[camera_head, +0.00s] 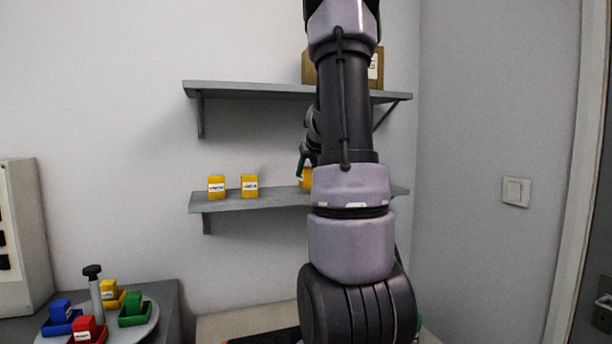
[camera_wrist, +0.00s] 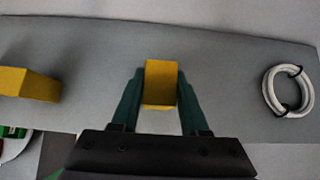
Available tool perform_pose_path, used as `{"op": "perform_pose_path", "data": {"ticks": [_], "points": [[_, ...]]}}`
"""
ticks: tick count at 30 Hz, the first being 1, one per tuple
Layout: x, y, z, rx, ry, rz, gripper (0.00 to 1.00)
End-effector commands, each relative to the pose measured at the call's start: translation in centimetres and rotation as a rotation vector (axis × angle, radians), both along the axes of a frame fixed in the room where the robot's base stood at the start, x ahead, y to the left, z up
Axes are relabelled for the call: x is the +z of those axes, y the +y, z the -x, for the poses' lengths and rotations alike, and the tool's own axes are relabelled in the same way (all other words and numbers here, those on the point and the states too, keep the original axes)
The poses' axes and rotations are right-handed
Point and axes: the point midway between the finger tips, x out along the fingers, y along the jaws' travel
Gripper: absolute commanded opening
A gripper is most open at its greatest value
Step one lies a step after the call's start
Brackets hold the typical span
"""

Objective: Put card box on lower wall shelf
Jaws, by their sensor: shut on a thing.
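A yellow card box (camera_wrist: 161,83) sits between the fingers of my gripper (camera_wrist: 160,95), which is shut on it, at the lower wall shelf (camera_wrist: 222,75). In the head view only a sliver of this yellow box (camera_head: 306,178) shows beside my arm, at the right part of the lower wall shelf (camera_head: 262,202). My gripper (camera_head: 303,164) is mostly hidden there by my arm. Whether the box rests on the shelf or hangs just above it, I cannot tell.
Two yellow labelled boxes (camera_head: 216,187) (camera_head: 249,186) stand on the shelf's left part. A coiled white cable (camera_wrist: 288,91) lies to the right. An upper shelf (camera_head: 248,90) overhangs, bearing a brown box (camera_head: 308,67). A round carousel (camera_head: 142,325) with coloured trays stands lower left.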

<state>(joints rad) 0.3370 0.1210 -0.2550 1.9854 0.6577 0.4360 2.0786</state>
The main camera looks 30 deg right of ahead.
Motion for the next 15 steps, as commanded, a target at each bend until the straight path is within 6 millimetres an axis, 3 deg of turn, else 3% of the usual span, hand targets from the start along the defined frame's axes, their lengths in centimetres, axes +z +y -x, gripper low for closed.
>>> {"op": "perform_pose_path", "data": {"ticks": [3,15], "points": [[-1.22,-0.13,-0.24,-0.002,0.001,-0.001,0.0],[-1.65,-0.11,-0.36,-0.001,0.0,0.0,0.0]]}}
